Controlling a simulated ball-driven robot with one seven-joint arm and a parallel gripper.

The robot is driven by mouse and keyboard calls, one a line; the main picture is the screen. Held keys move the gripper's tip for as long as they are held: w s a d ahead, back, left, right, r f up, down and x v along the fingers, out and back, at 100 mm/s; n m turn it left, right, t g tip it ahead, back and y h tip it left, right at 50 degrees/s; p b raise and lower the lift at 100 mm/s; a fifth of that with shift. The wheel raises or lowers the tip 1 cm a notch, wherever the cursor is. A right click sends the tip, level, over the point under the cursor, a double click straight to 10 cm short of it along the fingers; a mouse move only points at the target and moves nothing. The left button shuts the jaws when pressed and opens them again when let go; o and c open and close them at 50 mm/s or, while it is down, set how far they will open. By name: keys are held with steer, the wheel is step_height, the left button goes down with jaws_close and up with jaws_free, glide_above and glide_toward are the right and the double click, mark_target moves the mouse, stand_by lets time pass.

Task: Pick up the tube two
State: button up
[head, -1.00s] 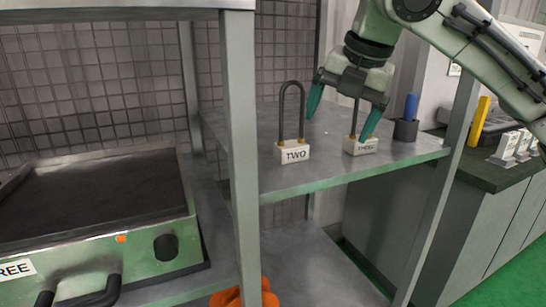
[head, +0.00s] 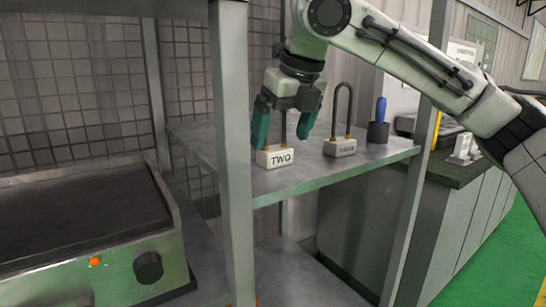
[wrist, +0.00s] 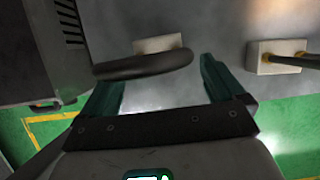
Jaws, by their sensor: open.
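The tube two is a dark U-shaped tube on a white block labelled TWO (head: 280,157), standing upright on the metal shelf (head: 300,178). My gripper (head: 285,138) is open above it, fingers pointing down on either side of the tube, whose upper part is hidden by the gripper. In the wrist view the tube's dark loop (wrist: 145,65) lies between and just beyond the green fingertips (wrist: 160,75), with its white block (wrist: 158,43) behind. I cannot tell whether a finger touches it.
A second tube on a labelled block (head: 341,148) stands right of it, and also shows in the wrist view (wrist: 277,57). A dark cup with a blue handle (head: 379,125) is farther right. A shelf post (head: 233,150) and a griddle (head: 90,230) are left.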

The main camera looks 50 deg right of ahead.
mark_target(277, 149)
steer(key=b+x, duration=0.2)
steer(key=x, duration=0.2)
steer(key=shift+w+f, duration=0.1)
steer(key=shift+f, duration=0.1)
steer(key=c, duration=1.2)
